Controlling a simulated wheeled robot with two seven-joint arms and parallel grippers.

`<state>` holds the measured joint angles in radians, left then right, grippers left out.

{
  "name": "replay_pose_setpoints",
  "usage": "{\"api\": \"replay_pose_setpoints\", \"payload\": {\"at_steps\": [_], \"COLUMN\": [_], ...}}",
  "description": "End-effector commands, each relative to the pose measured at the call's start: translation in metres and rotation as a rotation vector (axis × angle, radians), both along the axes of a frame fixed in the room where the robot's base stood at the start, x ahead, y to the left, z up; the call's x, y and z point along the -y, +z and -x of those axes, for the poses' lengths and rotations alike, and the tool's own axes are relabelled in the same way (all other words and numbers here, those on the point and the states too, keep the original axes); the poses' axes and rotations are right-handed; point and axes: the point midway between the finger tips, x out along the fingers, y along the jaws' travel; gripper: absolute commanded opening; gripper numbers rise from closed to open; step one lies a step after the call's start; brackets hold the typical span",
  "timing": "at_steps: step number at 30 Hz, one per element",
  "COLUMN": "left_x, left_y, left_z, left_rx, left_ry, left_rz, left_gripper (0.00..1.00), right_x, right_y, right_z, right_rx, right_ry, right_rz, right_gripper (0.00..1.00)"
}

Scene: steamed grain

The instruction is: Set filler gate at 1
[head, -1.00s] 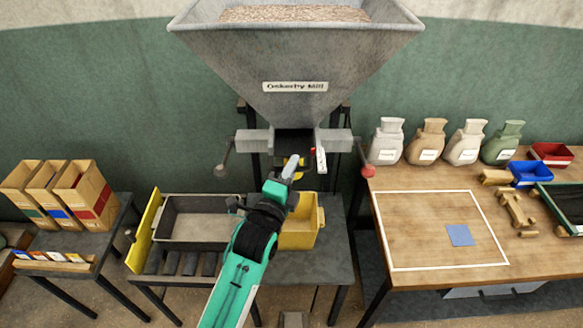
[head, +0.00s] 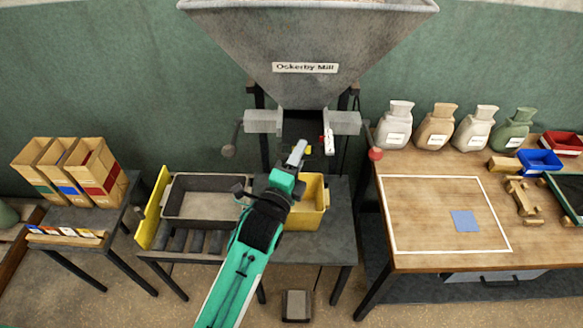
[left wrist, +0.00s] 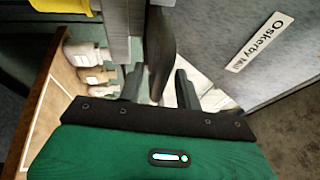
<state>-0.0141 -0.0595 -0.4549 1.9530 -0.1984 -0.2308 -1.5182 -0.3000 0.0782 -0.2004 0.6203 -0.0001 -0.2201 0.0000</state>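The grey hopper labelled Oskerby Mill (head: 305,67) stands at the back centre, with a dark outlet (head: 304,122) below its cone. A white strip with red marks (head: 328,140) sits at the outlet's right; its marks are too small to read. A lever with a red knob (head: 376,154) hangs at the right and one with a grey knob (head: 229,151) at the left. My left gripper (head: 299,150) is just below the outlet, partly covering it. In the left wrist view its fingers (left wrist: 160,88) are apart, with a dark upright piece (left wrist: 160,45) beyond or between them; contact is unclear.
A yellow bin (head: 313,205) stands under the outlet, partly behind my left arm. A grey tray (head: 200,199) lies on rollers to its left. Several sacks (head: 437,127) line the back of the wooden table (head: 420,225) at right. Cartons (head: 95,170) stand at left.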

Motion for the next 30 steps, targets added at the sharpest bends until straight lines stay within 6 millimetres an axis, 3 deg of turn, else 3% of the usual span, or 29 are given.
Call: {"api": "replay_pose_setpoints", "payload": {"at_steps": [5,18,24,30], "left_x": [-0.009,-0.044,-0.051,-0.052], "left_y": [-0.008,-0.023,-0.024,-0.023], "left_z": [0.022,0.104,0.121,0.124], "left_rx": [-0.001,-0.001,-0.002,-0.001], "left_ry": [0.0,-0.001,-0.001,0.0], "left_rz": [-0.001,-0.002,-0.001,-0.001], "left_gripper": [0.34,0.34,0.34,0.34], "right_x": [0.0,0.001,0.002,0.003], "right_y": [-0.011,-0.041,-0.045,-0.045], "right_z": [0.0,0.0,0.0,0.0], "right_rx": [0.0,0.0,-0.001,0.0], "right_ry": [0.0,0.0,0.0,0.0], "right_rz": [0.0,0.001,0.002,0.003], "right_gripper": [0.36,0.36,0.36,0.36]}}
